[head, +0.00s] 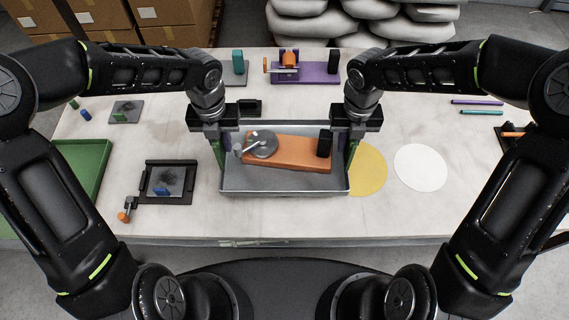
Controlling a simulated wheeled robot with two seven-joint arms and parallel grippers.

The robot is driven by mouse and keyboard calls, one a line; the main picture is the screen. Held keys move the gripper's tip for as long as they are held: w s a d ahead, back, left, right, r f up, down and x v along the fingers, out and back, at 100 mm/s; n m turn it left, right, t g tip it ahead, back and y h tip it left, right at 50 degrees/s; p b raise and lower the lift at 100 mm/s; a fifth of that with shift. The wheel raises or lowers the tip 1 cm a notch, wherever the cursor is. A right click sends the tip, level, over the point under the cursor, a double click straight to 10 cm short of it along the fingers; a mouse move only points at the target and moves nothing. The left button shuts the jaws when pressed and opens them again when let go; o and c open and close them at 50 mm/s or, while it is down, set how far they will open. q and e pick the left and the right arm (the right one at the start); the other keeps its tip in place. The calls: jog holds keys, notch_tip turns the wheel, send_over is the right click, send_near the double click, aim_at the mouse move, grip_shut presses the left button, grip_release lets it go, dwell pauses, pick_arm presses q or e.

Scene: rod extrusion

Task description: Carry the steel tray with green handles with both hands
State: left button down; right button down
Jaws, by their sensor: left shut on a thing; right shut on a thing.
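The steel tray (284,187) is near the middle of the table in the head view. An orange block-like device with a grey disc (290,151) and a black upright part lies in it. My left gripper (222,148) is shut on the tray's left green handle, mostly hidden by the fingers. My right gripper (347,146) is shut on the right green handle (352,155), which shows partly beside the fingers. The tray looks level. I cannot tell whether it touches the table.
A yellow disc (369,170) lies right beside the tray, with a white disc (419,167) further right. A black frame (168,182) is on the left, near a green tray (82,160). A purple device (305,73) stands behind. The front table edge is clear.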

aim_at(224, 153)
pick_arm(q)
jog(key=shift+f, duration=0.1)
pick_arm(e)
jog(key=shift+f, duration=0.1)
